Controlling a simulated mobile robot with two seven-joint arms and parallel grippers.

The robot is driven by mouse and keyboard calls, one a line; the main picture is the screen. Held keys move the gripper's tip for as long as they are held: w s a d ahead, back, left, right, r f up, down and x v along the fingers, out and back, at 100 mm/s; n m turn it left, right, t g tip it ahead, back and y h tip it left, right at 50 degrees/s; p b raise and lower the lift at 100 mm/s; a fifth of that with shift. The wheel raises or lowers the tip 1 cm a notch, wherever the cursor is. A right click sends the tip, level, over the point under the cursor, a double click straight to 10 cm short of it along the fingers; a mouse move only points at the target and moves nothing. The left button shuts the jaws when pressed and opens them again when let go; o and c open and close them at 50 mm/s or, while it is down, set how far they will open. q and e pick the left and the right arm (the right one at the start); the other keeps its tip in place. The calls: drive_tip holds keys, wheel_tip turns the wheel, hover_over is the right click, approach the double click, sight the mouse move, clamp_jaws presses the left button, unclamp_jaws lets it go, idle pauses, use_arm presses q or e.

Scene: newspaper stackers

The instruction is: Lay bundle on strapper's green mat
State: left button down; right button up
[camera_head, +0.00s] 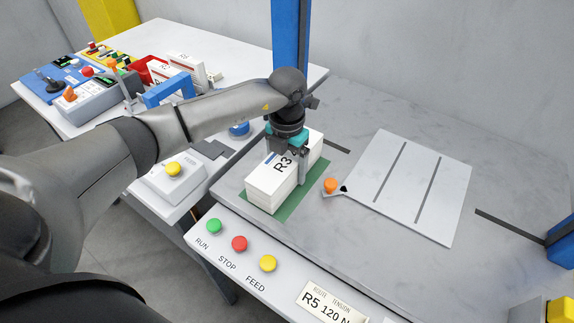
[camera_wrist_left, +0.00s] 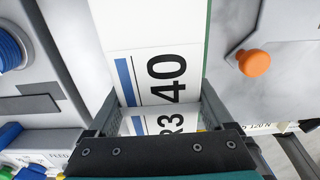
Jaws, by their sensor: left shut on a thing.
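The bundle (camera_head: 268,190) is a white block of papers with a label reading R3. In the left wrist view the bundle (camera_wrist_left: 150,25) shows a blue bar and "R3 40". My left gripper (camera_head: 290,166) points down from above and is shut on the bundle, with one finger along each side. The green mat (camera_head: 297,206) lies under the bundle and shows along its right and front edges. I cannot tell whether the bundle's underside fully touches it. A thin green strip also shows in the left wrist view (camera_wrist_left: 208,38). My right gripper is not in view.
An orange knob (camera_head: 330,185) and a grey slotted plate (camera_head: 408,185) are right of the mat. RUN, STOP and FEED buttons (camera_head: 239,243) line the front. A blue post (camera_head: 290,40) rises behind. A white table (camera_head: 250,62) with several devices stands back left.

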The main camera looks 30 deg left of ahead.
sight(287, 155)
use_arm(q)
drive_tip(key=shift+w+f, duration=0.1)
drive_tip(key=shift+c, duration=0.2)
unclamp_jaws()
drive_tip(key=shift+o, duration=0.2)
drive_tip(key=shift+s+f, duration=0.15)
drive_tip(key=shift+s, duration=0.05)
wheel_tip(287, 155, up, 16)
drive_tip(key=p, duration=0.1)
drive_tip(key=shift+f+p, duration=0.25)
drive_tip(key=shift+p, duration=0.1)
